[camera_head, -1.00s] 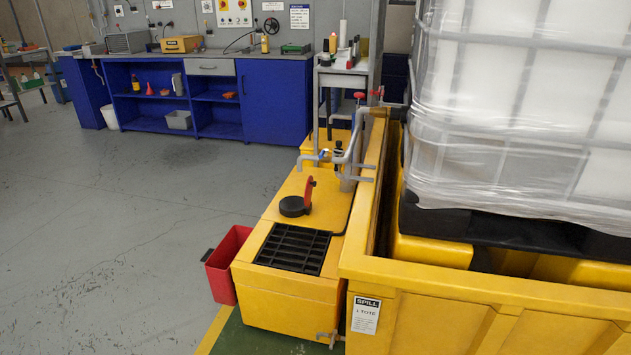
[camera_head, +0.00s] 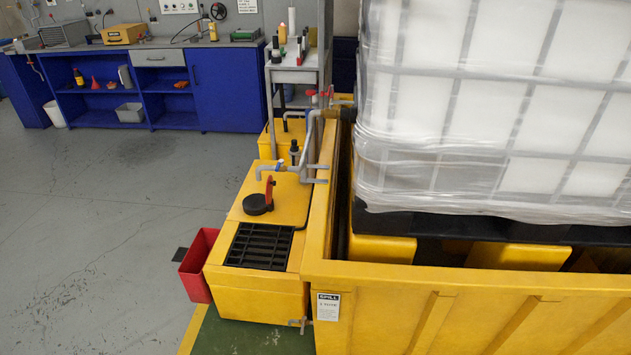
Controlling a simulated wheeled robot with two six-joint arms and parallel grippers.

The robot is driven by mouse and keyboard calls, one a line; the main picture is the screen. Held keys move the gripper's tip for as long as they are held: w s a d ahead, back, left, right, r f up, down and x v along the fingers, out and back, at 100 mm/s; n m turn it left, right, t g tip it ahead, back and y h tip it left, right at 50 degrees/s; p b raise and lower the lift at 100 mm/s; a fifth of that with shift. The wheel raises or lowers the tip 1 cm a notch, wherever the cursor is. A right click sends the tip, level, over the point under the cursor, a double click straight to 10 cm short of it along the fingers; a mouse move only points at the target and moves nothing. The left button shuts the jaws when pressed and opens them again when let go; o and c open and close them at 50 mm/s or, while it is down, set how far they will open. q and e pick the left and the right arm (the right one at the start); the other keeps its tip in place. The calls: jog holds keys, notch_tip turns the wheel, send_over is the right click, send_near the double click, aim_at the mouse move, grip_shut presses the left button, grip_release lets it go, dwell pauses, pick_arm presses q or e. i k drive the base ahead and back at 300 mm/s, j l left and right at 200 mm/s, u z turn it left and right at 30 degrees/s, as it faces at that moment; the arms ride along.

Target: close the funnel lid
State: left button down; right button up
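A black round funnel (camera_head: 257,206) sits on top of the yellow cabinet (camera_head: 285,190), behind a black grate. Its red lid (camera_head: 271,187) stands raised, close to upright, at the right side of the funnel. The funnel's opening is too small to make out in detail. Neither of my grippers is in view.
A black grate (camera_head: 260,246) covers the cabinet's front top. A red bin (camera_head: 199,265) hangs at its left. Grey pipes (camera_head: 300,172) rise behind the funnel. A yellow spill pallet (camera_head: 440,295) with a wrapped white tote (camera_head: 480,110) blocks the right. The left floor is clear.

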aim_at(270, 183)
jog(key=i+j+z, duration=0.15)
jog(key=j+z, duration=0.65)
jog(key=i+j+z, duration=0.1)
jog(key=j+z, duration=0.75)
jog(key=k+l, duration=0.05)
jog(key=l, duration=0.05)
